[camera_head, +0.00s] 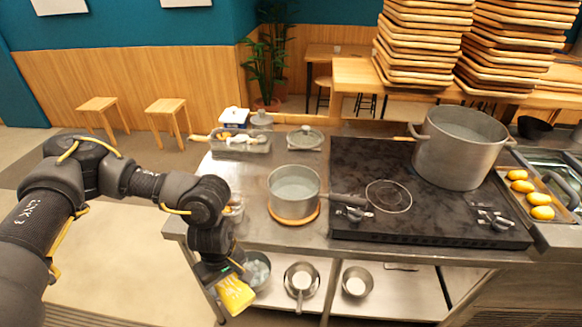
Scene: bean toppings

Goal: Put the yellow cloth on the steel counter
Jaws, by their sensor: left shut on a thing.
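A yellow cloth (235,297) hangs from my left gripper (222,276), which is shut on it. The gripper points down in front of the left front corner of the steel counter (258,232), with the cloth below the level of the counter top. The counter's left part has bare steel around a grey saucepan (294,190). My right gripper is not in view.
The saucepan stands on a wooden trivet (293,220), its handle toward the black stove (370,165). A large pot (461,148) stands on the stove. A utensil tray (240,145) and a lidded pan (305,138) are at the back left. Bowls and pans sit on the lower shelf.

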